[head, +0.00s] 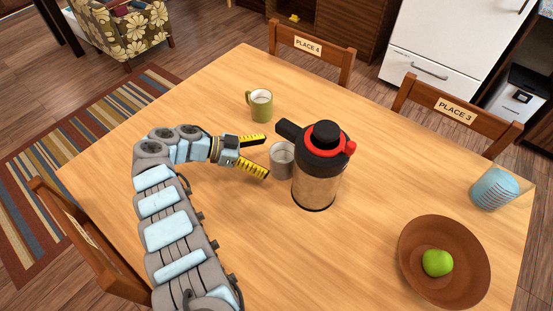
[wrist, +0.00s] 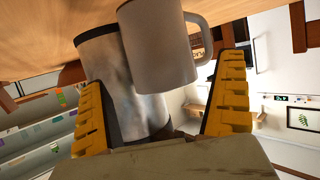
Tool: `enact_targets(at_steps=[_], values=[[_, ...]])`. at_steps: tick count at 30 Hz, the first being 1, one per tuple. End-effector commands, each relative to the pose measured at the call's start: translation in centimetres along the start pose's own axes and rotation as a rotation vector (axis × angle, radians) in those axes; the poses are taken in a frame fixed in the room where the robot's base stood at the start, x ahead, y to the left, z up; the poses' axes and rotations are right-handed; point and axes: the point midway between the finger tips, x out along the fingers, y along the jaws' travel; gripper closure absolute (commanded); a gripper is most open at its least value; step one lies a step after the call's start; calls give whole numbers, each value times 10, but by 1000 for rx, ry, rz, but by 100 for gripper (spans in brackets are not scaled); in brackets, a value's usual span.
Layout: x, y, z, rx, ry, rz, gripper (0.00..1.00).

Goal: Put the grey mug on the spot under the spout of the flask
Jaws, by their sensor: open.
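The grey mug (head: 281,160) stands upright on the table, close to the left side of the steel flask (head: 315,187). The flask has a black top, a black part jutting to the upper left and a red part at its right; I cannot tell for sure which is the spout. My gripper (head: 266,157) is open and empty, its yellow fingers pointing right with the mug just beyond the tips. In the wrist view, the mug (wrist: 158,45) appears ahead between the fingers (wrist: 163,72), its handle to the right, with the flask (wrist: 128,90) behind it. The spot is not distinguishable.
A green mug (head: 261,105) stands behind my gripper. A brown bowl (head: 416,272) with a green apple (head: 437,263) is at the front right, and a blue striped cup (head: 494,189) near the right edge. Chairs surround the wooden table (head: 225,85).

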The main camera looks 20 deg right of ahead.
Motion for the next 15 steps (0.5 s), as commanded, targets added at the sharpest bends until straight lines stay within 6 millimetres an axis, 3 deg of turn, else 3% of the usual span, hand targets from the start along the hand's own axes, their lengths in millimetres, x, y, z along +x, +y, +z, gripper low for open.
enact_targets(at_steps=[9,15], values=[[-35,0,2,1,1,0,0],[-48,-1,4,1,1,-2,0]])
